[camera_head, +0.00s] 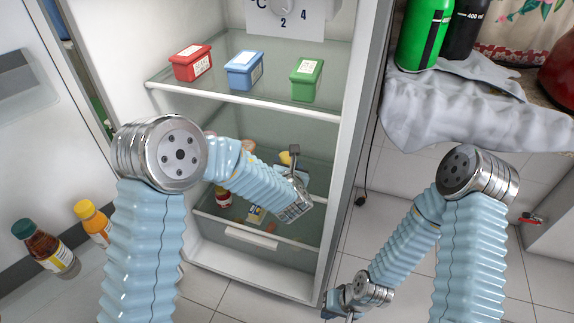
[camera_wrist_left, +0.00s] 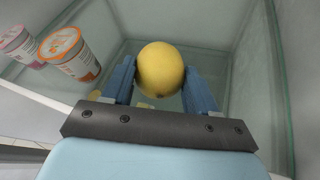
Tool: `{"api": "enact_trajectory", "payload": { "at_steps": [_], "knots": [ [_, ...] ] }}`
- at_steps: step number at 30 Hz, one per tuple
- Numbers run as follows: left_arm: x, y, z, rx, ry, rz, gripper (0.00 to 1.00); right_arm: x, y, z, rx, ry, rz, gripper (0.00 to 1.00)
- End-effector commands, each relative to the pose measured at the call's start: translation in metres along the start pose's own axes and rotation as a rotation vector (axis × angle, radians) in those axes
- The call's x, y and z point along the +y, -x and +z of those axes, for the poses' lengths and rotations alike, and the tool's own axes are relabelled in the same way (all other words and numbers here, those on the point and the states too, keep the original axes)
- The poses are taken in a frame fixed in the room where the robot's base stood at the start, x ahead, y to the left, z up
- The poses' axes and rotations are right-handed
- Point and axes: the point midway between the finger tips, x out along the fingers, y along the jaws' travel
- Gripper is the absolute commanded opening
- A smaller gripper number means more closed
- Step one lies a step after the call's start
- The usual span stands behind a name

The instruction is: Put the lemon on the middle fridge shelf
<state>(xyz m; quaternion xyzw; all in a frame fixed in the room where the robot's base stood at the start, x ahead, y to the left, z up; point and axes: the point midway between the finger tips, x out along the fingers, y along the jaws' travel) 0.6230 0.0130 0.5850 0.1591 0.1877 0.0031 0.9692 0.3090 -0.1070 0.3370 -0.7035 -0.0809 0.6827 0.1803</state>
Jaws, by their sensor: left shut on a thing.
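The yellow lemon (camera_wrist_left: 160,68) is between the two blue fingers of my left gripper (camera_wrist_left: 160,84), which is shut on it. In the head view the lemon (camera_head: 285,157) shows small beside my left gripper (camera_head: 292,166), inside the open fridge (camera_head: 354,130). My left forearm covers part of the space below the top shelf. A glass shelf with yogurt cups (camera_wrist_left: 69,52) on it lies left of the lemon in the wrist view. My right gripper (camera_head: 340,306) is low at the bottom of the head view, and its fingers are not clear.
Red (camera_head: 192,62), blue (camera_head: 244,70) and green (camera_head: 307,79) boxes stand on the top shelf (camera_head: 250,103). Bottles (camera_head: 46,247) sit in the open door at left. A clear drawer (camera_head: 262,233) is below. A cloth-covered counter (camera_head: 470,105) stands at right.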

Motion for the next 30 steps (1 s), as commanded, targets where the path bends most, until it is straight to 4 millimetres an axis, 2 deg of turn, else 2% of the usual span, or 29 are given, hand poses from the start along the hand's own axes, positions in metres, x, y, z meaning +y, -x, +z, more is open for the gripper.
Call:
{"api": "enact_trajectory", "payload": {
  "at_steps": [2, 3, 8, 20, 23, 30],
  "knots": [
    [-0.001, -0.001, -0.003, -0.001, 0.0, 0.0, 0.25, 0.002, -0.004, 0.0, 0.0, 0.0, 0.0, 0.0],
    [-0.001, -0.001, -0.003, 0.0, 0.0, 0.0, 0.6, 0.002, -0.004, 0.0, 0.0, -0.001, 0.0, 0.0],
    [-0.001, -0.001, -0.002, 0.0, 0.0, 0.0, 0.84, 0.001, -0.003, 0.0, 0.0, -0.001, 0.0, 0.0],
    [0.0, 0.005, 0.001, -0.001, 0.0, -0.001, 0.84, 0.0, 0.001, 0.0, 0.0, 0.0, 0.0, 0.0],
    [-0.001, 0.023, 0.0, -0.001, -0.001, -0.002, 0.84, 0.001, -0.003, 0.0, 0.0, 0.0, 0.0, 0.0],
    [-0.001, 0.081, 0.001, -0.002, -0.001, -0.002, 0.84, 0.004, -0.008, 0.0, 0.001, -0.001, 0.001, 0.0]
  ]
}}
